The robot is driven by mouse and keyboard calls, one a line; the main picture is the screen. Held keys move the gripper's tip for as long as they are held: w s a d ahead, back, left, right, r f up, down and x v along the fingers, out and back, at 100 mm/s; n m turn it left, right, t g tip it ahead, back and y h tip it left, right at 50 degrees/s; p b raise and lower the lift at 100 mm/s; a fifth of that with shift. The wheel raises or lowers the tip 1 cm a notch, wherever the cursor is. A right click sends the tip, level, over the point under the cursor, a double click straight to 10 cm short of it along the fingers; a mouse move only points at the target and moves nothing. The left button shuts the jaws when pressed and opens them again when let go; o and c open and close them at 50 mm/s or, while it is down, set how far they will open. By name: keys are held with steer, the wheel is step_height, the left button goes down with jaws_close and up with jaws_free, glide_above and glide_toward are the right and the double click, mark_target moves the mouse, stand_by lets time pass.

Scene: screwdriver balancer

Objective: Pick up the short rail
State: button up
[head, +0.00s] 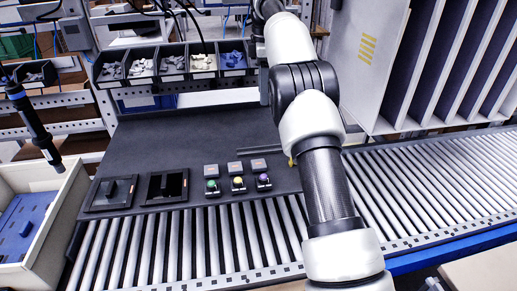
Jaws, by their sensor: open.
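A thin grey bar (262,150), which looks like a rail, lies on the dark worktop (180,145) behind the three small coloured-knob units. Its right part runs behind my arm, so its full length is hidden, and I cannot tell whether it is the short rail. A small yellow piece (291,161) shows at the left edge of my arm, close to the bar's visible end; what it belongs to is hidden. My arm rises from the bottom right of centre to the top of the head view. My gripper cannot be made out.
Three units with green (211,185), yellow (238,183) and purple (263,180) knobs stand at the worktop's front. Roller conveyor (185,245) runs in front. Part bins (172,63) line the back. A black screwdriver (32,122) hangs left.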

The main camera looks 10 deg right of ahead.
step_height(320, 180, down, 3)
steer(key=n, duration=0.1)
steer(key=b, duration=0.4)
glide_above(261, 149)
steer(key=f, duration=1.2)
steer(key=shift+w+d, duration=0.15)
steer(key=shift+w, duration=0.25)
steer(key=f, duration=0.4)
steer(key=shift+s+f, duration=0.4)
steer(key=shift+f, duration=0.35)
steer(key=shift+c, duration=0.2)
jaws_close()
